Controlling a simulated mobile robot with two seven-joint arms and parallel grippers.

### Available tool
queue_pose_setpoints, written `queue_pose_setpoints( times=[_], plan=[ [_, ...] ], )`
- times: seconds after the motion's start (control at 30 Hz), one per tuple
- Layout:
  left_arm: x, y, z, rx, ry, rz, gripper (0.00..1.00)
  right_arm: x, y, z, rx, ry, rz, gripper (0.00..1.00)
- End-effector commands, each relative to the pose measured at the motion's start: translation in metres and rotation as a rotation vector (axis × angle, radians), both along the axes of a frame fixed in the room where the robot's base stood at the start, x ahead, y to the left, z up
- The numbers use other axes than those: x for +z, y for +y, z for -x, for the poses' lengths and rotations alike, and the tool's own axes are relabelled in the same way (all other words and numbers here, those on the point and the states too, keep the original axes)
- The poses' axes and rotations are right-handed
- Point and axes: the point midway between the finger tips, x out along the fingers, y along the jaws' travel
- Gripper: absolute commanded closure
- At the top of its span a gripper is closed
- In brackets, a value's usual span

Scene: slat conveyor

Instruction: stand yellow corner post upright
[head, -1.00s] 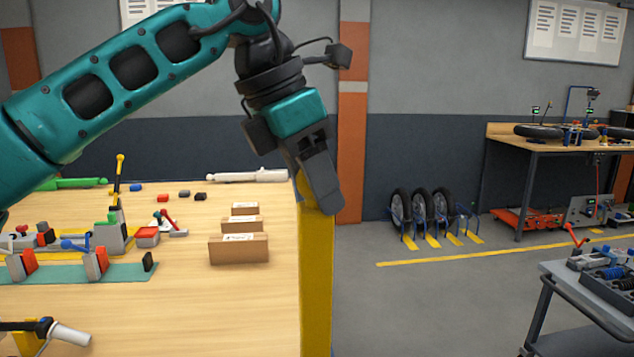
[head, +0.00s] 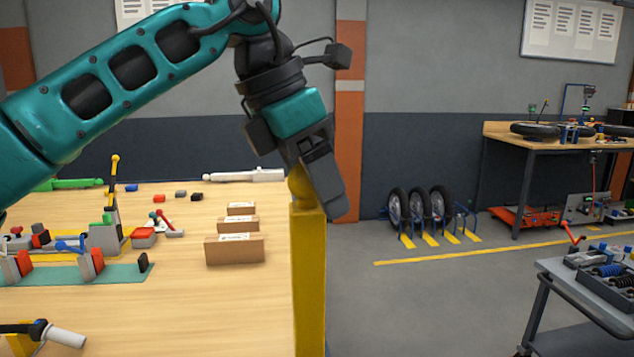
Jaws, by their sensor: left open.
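The yellow corner post (head: 309,285) stands upright along the right edge of the wooden workbench, with a rounded knob at its top. Its lower end is outside the picture. My left gripper (head: 322,190) points down at the post's top, its grey fingers beside and in front of the knob and hiding part of it. The gripper is open. I cannot tell whether a finger touches the post. My right gripper is not in view.
The workbench (head: 200,315) bears several brown cartons (head: 234,250), clamps on a green strip (head: 125,275) and a white cylinder (head: 244,175). Open floor lies right of the post. A grey cart (head: 590,300) stands at the lower right.

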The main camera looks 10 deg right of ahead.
Motion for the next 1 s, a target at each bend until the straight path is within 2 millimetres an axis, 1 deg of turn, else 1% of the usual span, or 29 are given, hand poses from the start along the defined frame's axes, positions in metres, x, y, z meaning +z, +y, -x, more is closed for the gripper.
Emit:
queue_pose_setpoints(
  times=[0.17,0.4,0.5,0.6,0.77,1.0],
  plan=[
    [0.023,0.009,0.002,0.002,-0.004,0.002,0.31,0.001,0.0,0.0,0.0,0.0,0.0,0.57],
    [0.073,0.03,0.007,0.002,-0.004,0.003,0.31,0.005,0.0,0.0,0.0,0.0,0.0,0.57],
    [0.091,0.037,0.009,0.002,-0.003,0.003,0.31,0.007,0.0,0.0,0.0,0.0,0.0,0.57],
    [0.105,0.043,0.011,0.001,-0.003,0.002,0.31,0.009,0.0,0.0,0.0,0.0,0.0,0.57],
    [0.116,0.048,0.012,-0.001,-0.002,0.003,0.31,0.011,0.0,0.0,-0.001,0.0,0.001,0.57],
    [0.117,0.049,0.013,-0.001,-0.001,0.002,0.31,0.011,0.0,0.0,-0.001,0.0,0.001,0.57]
  ],
)
